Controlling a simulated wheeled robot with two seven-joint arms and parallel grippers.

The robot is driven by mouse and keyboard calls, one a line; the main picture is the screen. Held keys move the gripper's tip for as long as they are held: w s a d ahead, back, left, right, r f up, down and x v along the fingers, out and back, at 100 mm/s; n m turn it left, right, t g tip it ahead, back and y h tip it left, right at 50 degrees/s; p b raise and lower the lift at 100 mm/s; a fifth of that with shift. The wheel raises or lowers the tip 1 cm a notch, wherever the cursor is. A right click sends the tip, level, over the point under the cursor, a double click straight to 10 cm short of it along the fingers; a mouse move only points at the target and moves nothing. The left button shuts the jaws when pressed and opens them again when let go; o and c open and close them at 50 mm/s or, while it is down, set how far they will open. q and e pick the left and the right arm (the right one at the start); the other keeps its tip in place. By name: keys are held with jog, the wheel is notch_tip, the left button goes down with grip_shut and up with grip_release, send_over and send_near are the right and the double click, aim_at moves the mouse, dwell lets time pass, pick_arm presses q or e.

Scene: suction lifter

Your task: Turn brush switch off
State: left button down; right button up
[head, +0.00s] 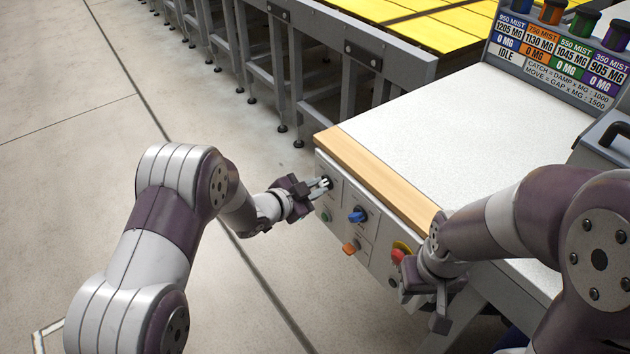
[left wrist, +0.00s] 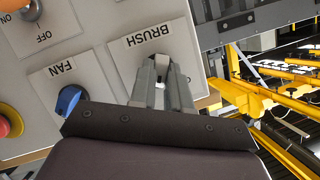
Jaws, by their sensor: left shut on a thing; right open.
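The control panel (head: 333,218) is on the front of the white-topped table. Its top corner carries the brush switch, under the BRUSH label (left wrist: 148,36), which shows upside down in the left wrist view. My left gripper (head: 322,184) is at that switch, its fingers shut on the knob. The fingers also show in the left wrist view (left wrist: 160,72). They hide most of the knob, so I cannot tell its setting. My right gripper (head: 438,308) is open, low in front of the panel's right part, near the red button (head: 399,255).
The blue fan switch (head: 357,215) is beside the brush switch, with an orange switch (head: 350,247) below it. A display board (head: 560,50) stands at the back right. The floor at left is clear.

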pick_arm(q)
jog(key=n+g+p, duration=0.1)
jog(key=p, duration=0.1)
jog(key=n+g+h+p, duration=0.1)
jog(key=n+p, duration=0.1)
jog(key=shift+w+a+r+p, duration=0.1)
jog(key=shift+r+p, duration=0.2)
jog(key=shift+p, duration=0.1)
jog(key=shift+w+a+f+n+g+h+p, duration=0.1)
jog(key=shift+n+g+h+p, duration=0.4)
jog(key=shift+n+p, duration=0.5)
jog(key=shift+f+n+g+p, duration=0.1)
jog(key=shift+n+g+p, duration=0.2)
jog(key=shift+n, duration=0.3)
jog(key=shift+w+f+n+h, duration=0.1)
jog(key=shift+n+h, duration=0.4)
jog(key=shift+n, duration=0.1)
jog(key=shift+w+a+f+n+g+h, duration=0.1)
jog(key=shift+n+g+h, duration=0.65)
jog(key=shift+n, duration=0.55)
jog(key=c, duration=1.1)
grip_release()
